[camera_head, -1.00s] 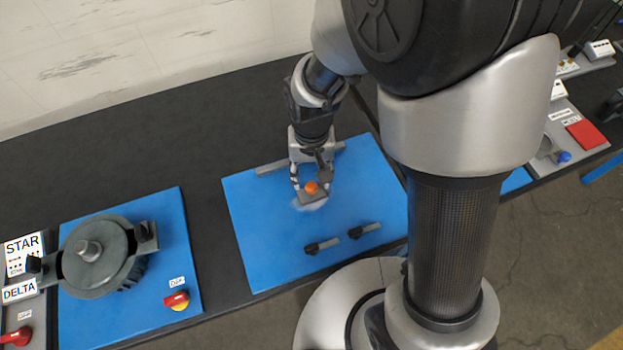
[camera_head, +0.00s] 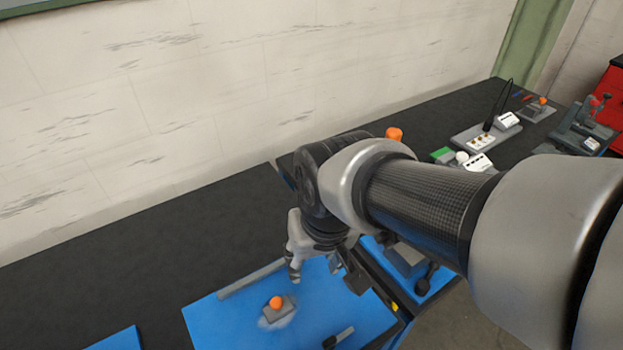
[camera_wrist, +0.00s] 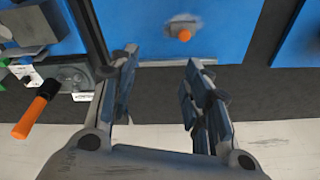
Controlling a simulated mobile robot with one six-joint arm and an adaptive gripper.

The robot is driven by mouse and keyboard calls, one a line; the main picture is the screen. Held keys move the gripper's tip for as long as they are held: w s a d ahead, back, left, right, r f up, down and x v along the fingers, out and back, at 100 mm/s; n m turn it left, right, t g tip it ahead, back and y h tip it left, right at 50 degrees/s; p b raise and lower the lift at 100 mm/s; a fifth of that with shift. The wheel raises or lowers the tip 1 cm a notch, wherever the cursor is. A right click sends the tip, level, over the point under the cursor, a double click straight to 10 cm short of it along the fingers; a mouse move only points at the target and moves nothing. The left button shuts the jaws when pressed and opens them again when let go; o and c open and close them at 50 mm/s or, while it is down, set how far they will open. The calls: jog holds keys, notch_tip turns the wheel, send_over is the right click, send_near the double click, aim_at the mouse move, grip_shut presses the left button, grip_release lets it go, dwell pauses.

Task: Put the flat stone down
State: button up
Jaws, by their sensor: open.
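The flat stone (camera_head: 277,310) is a small grey block with an orange knob on top. It lies on the blue mat (camera_head: 225,322), over a pale, whitish patch. It also shows at the top of the wrist view (camera_wrist: 183,22), with nothing around it. My gripper (camera_head: 322,272) is open and empty, apart from the stone, up and to its right in the head view. In the wrist view, clear space shows between my open fingers (camera_wrist: 163,92).
A grey bar (camera_head: 252,278) lies along the mat's back edge. A dark-handled tool (camera_head: 338,338) lies near the front. A fixture with an orange handle (camera_wrist: 38,108) stands left in the wrist view. Black bench (camera_head: 130,255) is bare behind the mat.

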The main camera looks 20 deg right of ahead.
jog(key=s+d+r+t, duration=0.2)
jog(key=s+d+r, duration=0.1)
jog(key=s, duration=0.4)
jog(key=shift+s+d+r, duration=0.2)
jog(key=shift+d+r, duration=0.1)
jog(key=shift+r, duration=0.4)
jog(key=shift+f+b, duration=0.5)
jog(key=shift+o, duration=0.5)
